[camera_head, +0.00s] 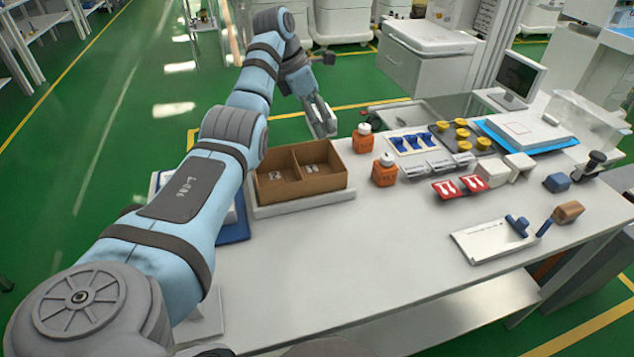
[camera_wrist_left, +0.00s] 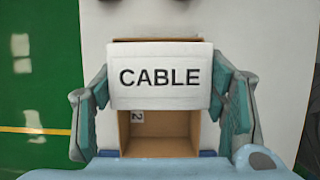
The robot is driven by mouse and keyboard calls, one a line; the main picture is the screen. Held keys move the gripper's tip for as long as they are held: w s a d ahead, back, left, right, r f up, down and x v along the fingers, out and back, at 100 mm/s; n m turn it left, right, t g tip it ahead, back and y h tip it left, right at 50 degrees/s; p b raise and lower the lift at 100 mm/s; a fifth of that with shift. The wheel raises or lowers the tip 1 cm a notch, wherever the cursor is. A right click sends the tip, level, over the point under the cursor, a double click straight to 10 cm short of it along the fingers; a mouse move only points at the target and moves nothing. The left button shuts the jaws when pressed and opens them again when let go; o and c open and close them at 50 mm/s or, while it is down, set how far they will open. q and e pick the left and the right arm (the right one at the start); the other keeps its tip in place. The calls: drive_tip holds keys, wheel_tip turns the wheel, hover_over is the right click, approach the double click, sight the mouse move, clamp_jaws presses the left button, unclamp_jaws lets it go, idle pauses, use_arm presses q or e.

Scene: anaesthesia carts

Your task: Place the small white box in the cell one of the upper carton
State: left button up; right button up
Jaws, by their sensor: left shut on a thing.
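My left gripper (camera_head: 320,117) is shut on a small white box (camera_wrist_left: 160,76) with the word CABLE on its face. In the left wrist view the box sits between the two fingers, above the carton. The brown open carton (camera_head: 301,190) stands at the table's left end and has two cells split by a divider. In the head view the gripper is above the carton's far right side. The left wrist view shows one carton cell (camera_wrist_left: 160,145) with a label 2; the box hides much of the rest. My right gripper is not in view.
Two orange bottles (camera_head: 384,172) (camera_head: 363,140) stand just right of the carton. Blue clips, yellow-topped items, red packets (camera_head: 458,187) and white boxes lie farther right. A clipboard (camera_head: 492,240) lies at the front right. The table's front middle is clear.

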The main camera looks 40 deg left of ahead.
use_arm(q)
drive_tip(key=f, duration=0.4)
drive_tip(key=w+f+b, duration=0.1)
drive_tip(key=f, duration=0.3)
drive_tip(key=f+b, duration=0.1)
drive_tip(key=f, duration=0.3)
drive_tip(key=shift+w+f, duration=0.15)
drive_tip(key=shift+f, duration=0.35)
drive_tip(key=f, duration=0.1)
drive_tip(key=f+b, duration=0.1)
drive_tip(key=shift+s+d+f, duration=0.15)
drive_tip(key=shift+s+f, duration=0.15)
drive_tip(key=shift+f, duration=0.5)
drive_tip(key=shift+w, duration=0.15)
drive_tip(key=shift+f, duration=0.1)
drive_tip(key=o, duration=1.1)
drive_tip(key=shift+c, duration=0.2)
